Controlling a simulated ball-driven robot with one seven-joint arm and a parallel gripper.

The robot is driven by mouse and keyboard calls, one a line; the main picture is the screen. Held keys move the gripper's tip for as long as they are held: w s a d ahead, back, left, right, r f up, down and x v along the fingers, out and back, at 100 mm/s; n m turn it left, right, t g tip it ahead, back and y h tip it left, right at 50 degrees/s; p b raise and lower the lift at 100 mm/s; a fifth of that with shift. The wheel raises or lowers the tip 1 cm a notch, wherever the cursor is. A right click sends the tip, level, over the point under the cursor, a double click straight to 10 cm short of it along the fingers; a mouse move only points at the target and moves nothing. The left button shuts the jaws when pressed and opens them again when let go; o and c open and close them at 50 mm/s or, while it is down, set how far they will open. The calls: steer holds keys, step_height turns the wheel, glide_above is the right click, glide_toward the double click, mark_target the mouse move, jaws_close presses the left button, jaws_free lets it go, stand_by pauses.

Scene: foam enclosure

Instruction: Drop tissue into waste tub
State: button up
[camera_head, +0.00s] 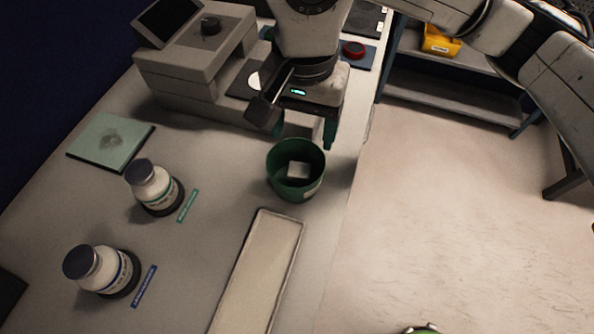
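The waste tub (312,188) is a round, dark green container standing upright near the right edge of the bench. A small, pale, squarish piece that looks like the tissue (298,170) lies inside it, within the rim. My gripper (303,131) is just behind the tub in the picture, pointing down. Its two green-tipped fingers are spread apart, and I see nothing held between them. I cannot tell its exact height over the tub.
Two white bottles with dark caps (146,177) (92,266) stand at the left. A green pad (110,140) lies behind them. A pale tray (257,268) lies in front of the tub. A grey instrument (190,62) stands at the back. Open floor is at the right.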

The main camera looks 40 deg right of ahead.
steer(key=shift+o, duration=0.2)
step_height(320, 180, up, 11)
steer(key=shift+b, duration=0.45)
stand_by(0.4)
